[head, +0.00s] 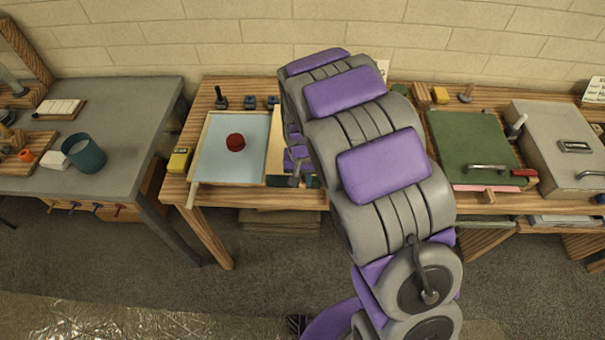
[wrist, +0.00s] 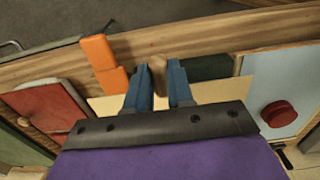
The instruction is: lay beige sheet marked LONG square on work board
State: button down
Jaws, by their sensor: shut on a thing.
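My gripper (wrist: 159,70) is shut on a small tan, wood-like piece (wrist: 157,74) between its two blue fingers. It is low over the table's front edge. A flat beige surface (wrist: 108,105) lies under and beside the fingers, and it also shows in the head view (head: 274,128) just right of the blue tray. My arm hides much of it there. No LONG marking is readable, and I cannot tell the sheet from the work board.
A light blue tray (head: 205,181) holds a red round thing (head: 235,142). A dark green block (wrist: 208,67) lies right of my fingers, orange blocks (wrist: 98,52) left. A yellow box (head: 179,160) stands left of the tray. A green board (head: 468,145) lies right.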

jog(key=shift+f+b, duration=0.35)
jog(key=shift+f, duration=2.2)
jog(key=shift+c, duration=2.2)
grip_release()
jog(key=shift+r+p, duration=1.3)
jog(key=shift+r, duration=2.2)
jog(key=shift+d+r, duration=0.1)
